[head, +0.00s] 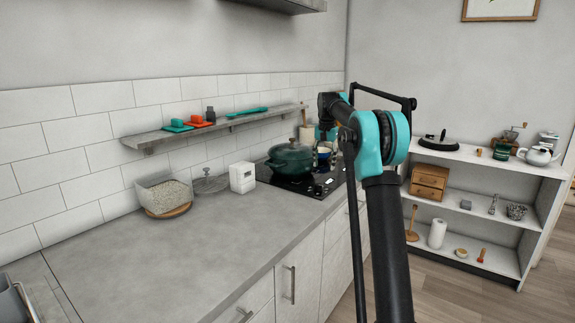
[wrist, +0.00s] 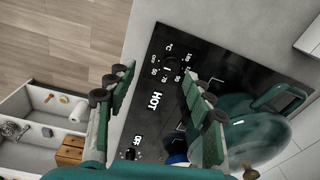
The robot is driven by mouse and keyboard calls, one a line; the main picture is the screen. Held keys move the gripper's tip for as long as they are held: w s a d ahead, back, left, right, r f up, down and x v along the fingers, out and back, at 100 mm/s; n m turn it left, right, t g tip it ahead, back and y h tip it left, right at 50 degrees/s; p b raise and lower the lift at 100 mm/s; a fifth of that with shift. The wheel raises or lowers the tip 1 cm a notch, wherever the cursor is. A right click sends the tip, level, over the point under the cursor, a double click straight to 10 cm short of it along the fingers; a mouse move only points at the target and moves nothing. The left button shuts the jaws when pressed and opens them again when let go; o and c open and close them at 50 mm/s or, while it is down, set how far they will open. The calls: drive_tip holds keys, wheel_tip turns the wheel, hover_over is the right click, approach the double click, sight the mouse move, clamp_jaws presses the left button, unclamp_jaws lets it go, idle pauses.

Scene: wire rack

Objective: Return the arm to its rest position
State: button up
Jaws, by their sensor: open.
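My gripper (wrist: 157,80) is open in the wrist view, its two teal-padded fingers apart with nothing between them. Below it lies the black cooktop (wrist: 152,105) with white markings and the word HOT. In the head view my arm rises at the right of centre and bends at a teal joint. Its far end reaches over the cooktop (head: 302,188), where my gripper is mostly hidden behind the arm. A dark green lidded pot (head: 291,160) stands on the cooktop, left of the arm. The pot also shows at the right of the wrist view (wrist: 255,138). It is apart from the fingers.
A smaller blue pot (head: 324,151) is close by the arm's end. A white shelf unit (head: 470,157) stands right.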

drive_tip(key=s+d+f+n+t, duration=0.1)
drive_tip(key=s+f, duration=0.6)
drive_tip(key=s, duration=0.9)
drive_tip(key=s+d+f+n+t, duration=0.1)
drive_tip(key=s+f+n, duration=0.2)
drive_tip(key=s+f, duration=0.5)
drive_tip(key=s+d+f+n+t, duration=0.1)
drive_tip(key=s+f, duration=0.7)
drive_tip(key=s, duration=1.7)
drive_tip(key=shift+s+f+n, duration=0.25)
drive_tip(key=shift+s+n, duration=0.15)
